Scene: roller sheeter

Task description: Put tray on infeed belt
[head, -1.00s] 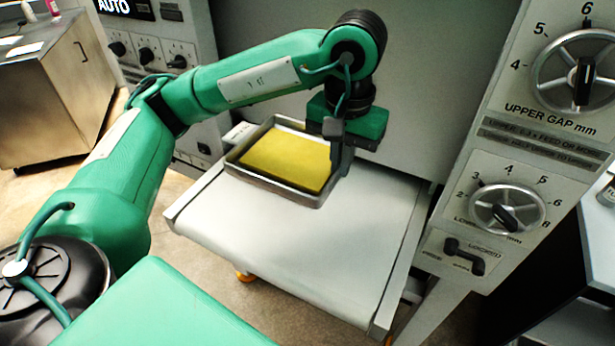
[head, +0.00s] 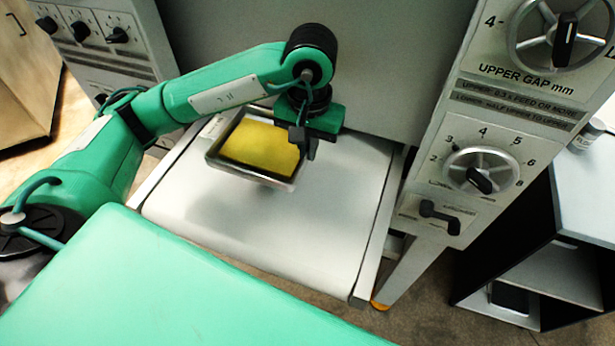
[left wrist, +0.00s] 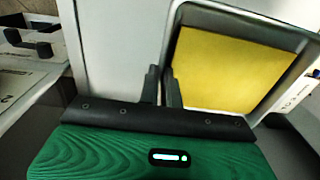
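The tray (head: 278,183) is a shallow grey metal pan with a flat yellow sheet (head: 258,146) in it. It is over the far left part of the white infeed belt (head: 290,235); I cannot tell whether its whole base touches the belt. My left gripper (head: 303,147) is at the tray's right side, its fingers closed on the rim. In the left wrist view, the fingers (left wrist: 162,86) straddle the edge of the tray (left wrist: 210,14), with the yellow sheet (left wrist: 225,70) to their right. My right gripper is not in view.
The machine's grey wall stands behind the belt. To the right is a panel with the upper gap handwheel (head: 565,35), a lower handwheel (head: 480,178) and a lever (head: 440,217). A dark-sided shelf unit (head: 540,240) stands further right. The belt's near part is clear.

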